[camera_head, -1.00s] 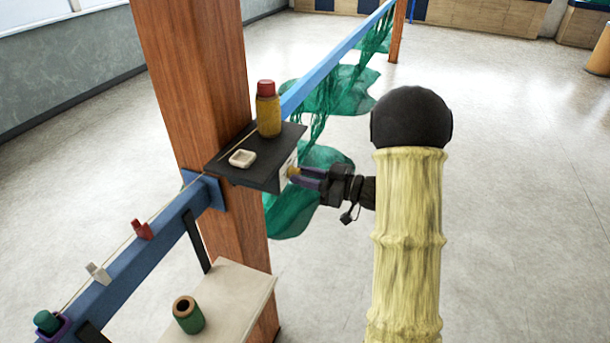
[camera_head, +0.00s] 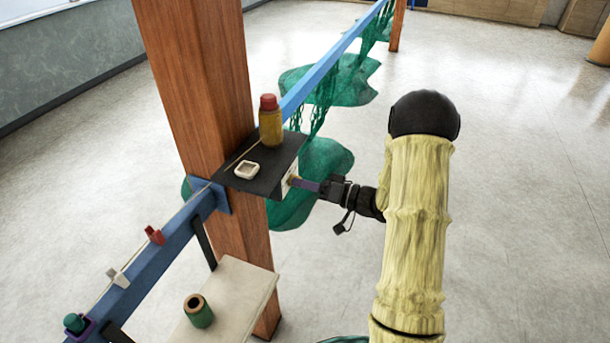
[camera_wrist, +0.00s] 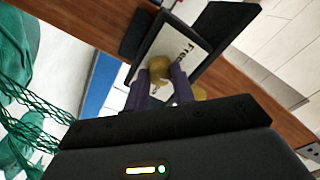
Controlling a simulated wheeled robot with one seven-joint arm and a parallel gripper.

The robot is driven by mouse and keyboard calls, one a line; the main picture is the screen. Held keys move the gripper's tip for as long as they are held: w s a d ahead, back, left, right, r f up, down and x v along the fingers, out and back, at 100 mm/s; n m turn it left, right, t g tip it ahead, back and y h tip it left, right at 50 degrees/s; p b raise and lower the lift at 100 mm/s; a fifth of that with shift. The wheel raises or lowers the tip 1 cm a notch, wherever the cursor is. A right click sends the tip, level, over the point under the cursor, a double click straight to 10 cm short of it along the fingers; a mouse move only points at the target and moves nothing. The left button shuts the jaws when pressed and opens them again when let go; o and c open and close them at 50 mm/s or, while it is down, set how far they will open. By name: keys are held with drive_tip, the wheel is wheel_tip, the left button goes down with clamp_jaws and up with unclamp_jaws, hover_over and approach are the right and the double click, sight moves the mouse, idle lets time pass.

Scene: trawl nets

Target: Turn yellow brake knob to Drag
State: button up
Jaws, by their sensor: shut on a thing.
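The yellow brake knob (camera_wrist: 159,68) is on a white dial plate (camera_wrist: 182,44) in a dark frame. "Free" is readable on the plate; no Drag mark is readable. In the head view the knob (camera_head: 293,180) is small on the plate (camera_head: 288,179) below the black shelf, on its right side. My gripper (camera_wrist: 159,82) is shut on the knob, with a purple finger on either side. It reaches in from the right in the head view (camera_head: 300,183). Another yellow bit (camera_wrist: 199,92) shows beside the right finger; I cannot tell what it belongs to.
The black shelf (camera_head: 283,158) above holds a yellow bottle with red cap (camera_head: 270,122) and a small white dish (camera_head: 246,169). A wooden post (camera_head: 200,90), blue rail (camera_head: 150,262) and green nets (camera_head: 325,160) are close. Floor at right is clear.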

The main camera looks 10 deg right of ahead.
drive_tip(key=shift+r+m+p, duration=0.1)
drive_tip(key=shift+m+p, duration=0.95)
drive_tip(key=shift+m, duration=0.35)
drive_tip(key=o, duration=1)
drive_tip(key=shift+d, duration=0.1)
drive_tip(key=b+v, duration=0.6)
drive_tip(key=v, duration=1.1)
drive_tip(key=shift+s+b, duration=0.15)
drive_tip(key=shift+b, duration=0.15)
drive_tip(key=shift+d, duration=0.1)
